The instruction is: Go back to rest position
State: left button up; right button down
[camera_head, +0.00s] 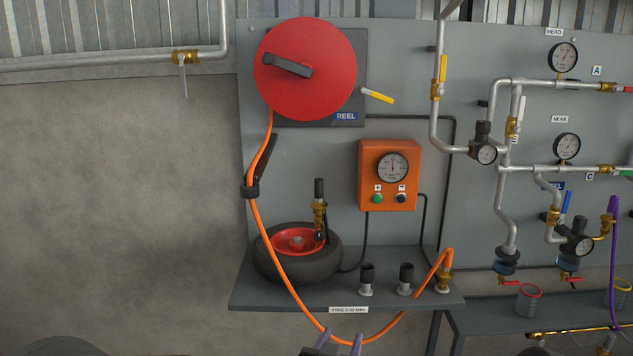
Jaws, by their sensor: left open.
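The orange hose (287,273) hangs from the red reel (305,68) and loops down close by the fingertips. Its other end bends over to a brass fitting (444,281) at the shelf's right end. I cannot tell whether the fingers touch the hose. The rest of the left gripper is cut off by the frame. I cannot make out my right gripper.
The grey shelf (250,295) carries a black tyre with a red rim (270,262) and two dark-capped fittings. An orange gauge box (389,175) hangs above. Pipes, gauges and valves fill the right, with a purple hose (612,260).

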pick_arm(q)
jog(key=s+a+f+g+p, duration=0.1)
jog(key=s+a+f+g, duration=0.15)
jog(key=s+f, duration=0.45)
jog(key=s+a+f+g+p, duration=0.1)
jog(key=s+f+g+p, duration=0.2)
jog(key=f, duration=0.7)
jog(key=s+a+f+n+g+p, duration=0.1)
jog(key=s+a+f+g, duration=0.1)
jog(key=s, duration=0.5)
jog(key=s+a+f+n+g+p, duration=0.1)
jog(key=s+a+f+n+g, duration=0.1)
jog(key=s+f, duration=0.4)
jog(key=s+a+f+n+g+p, duration=0.1)
jog(key=s+a+f+g, duration=0.3)
jog(key=s, duration=0.4)
jog(key=shift+a+n, duration=0.4)
